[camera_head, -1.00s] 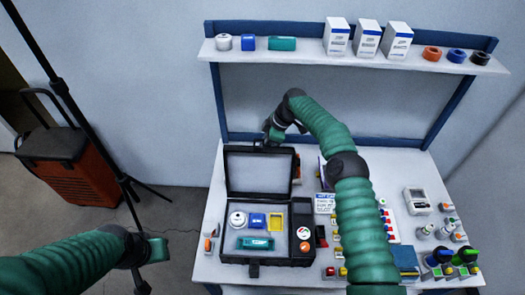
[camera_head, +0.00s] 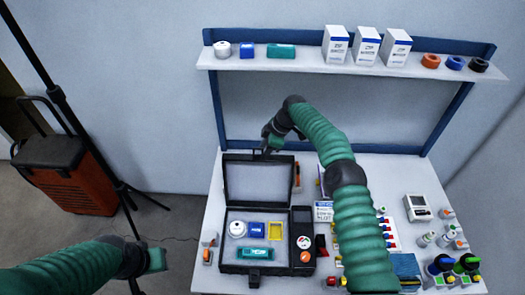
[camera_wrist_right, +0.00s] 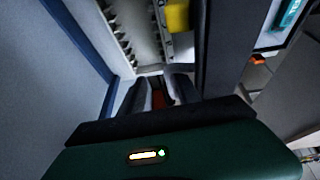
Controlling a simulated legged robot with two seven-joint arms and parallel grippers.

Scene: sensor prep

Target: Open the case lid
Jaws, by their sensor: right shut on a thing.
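The black case (camera_head: 231,215) sits on the table with its lid (camera_head: 258,181) raised, standing up at the back hinge.
The shelf (camera_head: 350,68) behind carries white boxes (camera_head: 365,46) and coloured rolls. Right of the case are tools, bottles (camera_head: 425,239) and a white device (camera_head: 417,207). An orange wheeled case (camera_head: 70,180) and a dark stand are on the floor at left.

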